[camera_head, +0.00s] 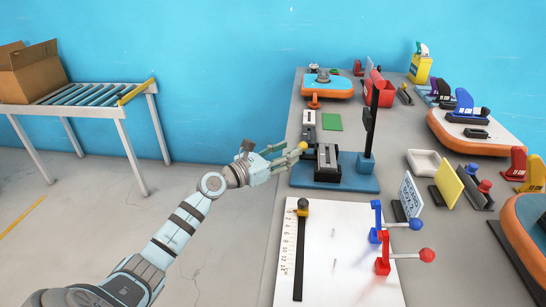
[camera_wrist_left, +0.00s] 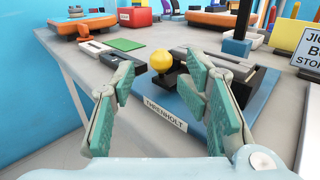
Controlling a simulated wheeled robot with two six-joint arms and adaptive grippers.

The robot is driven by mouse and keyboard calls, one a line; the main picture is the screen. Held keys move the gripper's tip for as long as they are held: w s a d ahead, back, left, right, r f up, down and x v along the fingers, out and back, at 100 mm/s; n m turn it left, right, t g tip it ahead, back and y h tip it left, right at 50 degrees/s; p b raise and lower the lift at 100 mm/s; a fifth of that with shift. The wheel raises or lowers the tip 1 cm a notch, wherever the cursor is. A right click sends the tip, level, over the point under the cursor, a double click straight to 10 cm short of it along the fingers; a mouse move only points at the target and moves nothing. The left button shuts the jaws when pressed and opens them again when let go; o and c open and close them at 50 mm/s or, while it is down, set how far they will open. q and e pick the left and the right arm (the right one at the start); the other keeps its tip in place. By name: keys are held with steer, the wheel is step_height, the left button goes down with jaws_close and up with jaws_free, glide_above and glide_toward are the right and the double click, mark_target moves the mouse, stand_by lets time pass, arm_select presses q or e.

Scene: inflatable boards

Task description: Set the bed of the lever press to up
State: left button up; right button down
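The lever press stands on a blue base (camera_head: 362,182) near the table's left edge, with a tall black post (camera_head: 371,120) and a black-and-grey block (camera_head: 327,160) on the base. A yellow ball knob (camera_head: 302,146) is at the block's left; it also shows in the wrist view (camera_wrist_left: 161,63). The base carries a label reading THRENHOLT (camera_wrist_left: 165,115). My left gripper (camera_head: 284,159) is open and empty, with its two fingers spread in the wrist view (camera_wrist_left: 160,85). The knob appears beyond and between the fingertips; contact cannot be told. My right gripper is out of view.
A white panel (camera_head: 335,215) in front carries a black slider (camera_head: 300,255), a blue lever (camera_head: 377,220) and a red lever (camera_head: 383,255). A sign (camera_head: 410,195) and yellow plate (camera_head: 448,182) stand to the right.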

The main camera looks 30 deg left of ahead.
arm_select(q)
steer(key=v, duration=0.8)
steer(key=shift+r, duration=0.15)
